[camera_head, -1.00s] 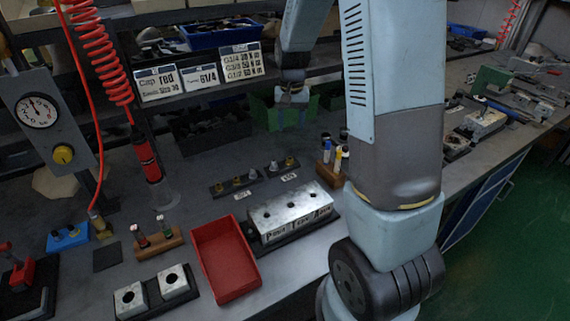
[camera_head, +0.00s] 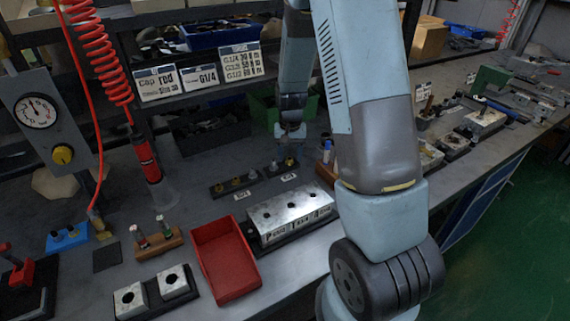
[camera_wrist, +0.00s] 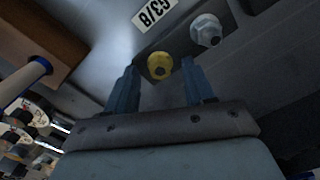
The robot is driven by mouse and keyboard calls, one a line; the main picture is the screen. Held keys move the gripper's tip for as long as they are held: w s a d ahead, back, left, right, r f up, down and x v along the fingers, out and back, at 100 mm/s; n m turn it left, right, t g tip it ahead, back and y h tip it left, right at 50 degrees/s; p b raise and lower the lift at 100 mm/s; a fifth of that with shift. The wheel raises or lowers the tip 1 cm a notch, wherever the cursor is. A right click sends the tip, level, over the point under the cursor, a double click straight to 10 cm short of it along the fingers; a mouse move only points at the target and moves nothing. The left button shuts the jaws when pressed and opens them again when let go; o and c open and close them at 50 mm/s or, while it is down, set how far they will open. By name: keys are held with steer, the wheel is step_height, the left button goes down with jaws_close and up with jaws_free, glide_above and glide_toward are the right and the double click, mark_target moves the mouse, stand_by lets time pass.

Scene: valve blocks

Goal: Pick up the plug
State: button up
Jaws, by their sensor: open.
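A yellow plug (camera_wrist: 160,65) and a whitish plug (camera_wrist: 207,30) stand in a dark rack (camera_head: 267,172) beside a G3/8 label (camera_wrist: 154,12). In the head view the yellow plug (camera_head: 290,161) is at the rack's right end, just under my gripper (camera_head: 290,146). In the wrist view my gripper (camera_wrist: 158,84) has its two fingers apart, with the yellow plug showing between and beyond the tips. The whitish plug is outside the right finger. I cannot tell how far the tips are from the yellow plug. Nothing is held.
A second rack (camera_head: 233,186) with several plugs is to the left. A metal valve block (camera_head: 285,218) and a red tray (camera_head: 224,258) stand in front. A wooden holder (camera_wrist: 48,45) with a white-and-blue tool is close on the left in the wrist view. Bare bench lies left of the racks.

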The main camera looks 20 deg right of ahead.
steer(key=shift+f, duration=0.2)
steer(key=shift+c, duration=0.3)
jaws_close()
steer(key=shift+r, duration=0.1)
